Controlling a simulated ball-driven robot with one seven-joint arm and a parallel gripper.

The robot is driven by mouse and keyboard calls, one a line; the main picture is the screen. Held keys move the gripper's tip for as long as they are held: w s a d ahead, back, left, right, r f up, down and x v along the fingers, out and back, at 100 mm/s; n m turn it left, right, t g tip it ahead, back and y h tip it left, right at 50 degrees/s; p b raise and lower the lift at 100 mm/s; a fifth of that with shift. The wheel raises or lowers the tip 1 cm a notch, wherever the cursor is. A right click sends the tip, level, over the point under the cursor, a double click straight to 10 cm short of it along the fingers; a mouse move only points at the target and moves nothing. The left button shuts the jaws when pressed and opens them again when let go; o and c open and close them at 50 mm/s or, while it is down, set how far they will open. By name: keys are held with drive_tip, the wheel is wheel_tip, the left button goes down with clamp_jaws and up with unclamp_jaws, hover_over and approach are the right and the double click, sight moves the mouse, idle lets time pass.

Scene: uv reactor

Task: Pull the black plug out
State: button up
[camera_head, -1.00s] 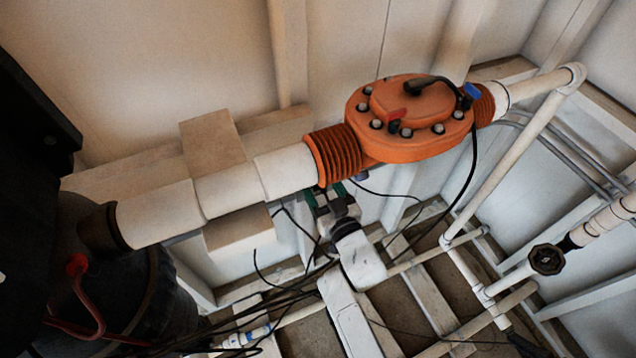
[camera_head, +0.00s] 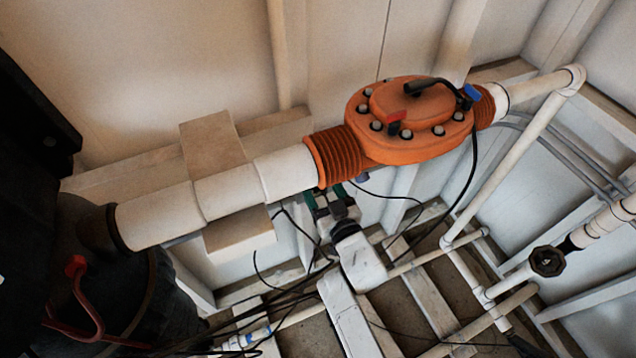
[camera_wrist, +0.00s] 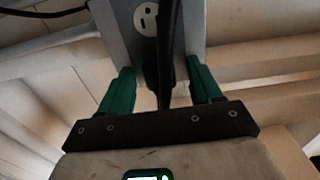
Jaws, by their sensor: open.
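The black plug with its cord (camera_wrist: 166,48) shows in the wrist view. It runs down the front of a grey outlet box (camera_wrist: 118,38) with a pale socket face (camera_wrist: 146,18). My gripper (camera_wrist: 160,68) has two green fingers, one on each side of the plug and cord, with gaps on both sides. It is open, and no contact with the plug is visible. In the head view my gripper (camera_head: 325,198) is below the orange reactor housing. The plug and the outlet box cannot be made out there, behind the pipe and my gripper.
The orange reactor housing (camera_head: 418,135) and a thick white pipe (camera_head: 230,190) lie above my gripper. Loose black cables (camera_head: 290,295) hang to the lower left. White pipes (camera_head: 510,150) stand at the right. Wooden slats (camera_head: 425,305) lie below.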

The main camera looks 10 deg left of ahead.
drive_tip(key=shift+c, duration=0.2)
clamp_jaws()
idle(0.4)
drive_tip(key=shift+s, duration=0.1)
drive_tip(key=shift+p+v, duration=1.95)
drive_tip(key=shift+v, duration=0.9)
drive_tip(key=shift+d, duration=0.1)
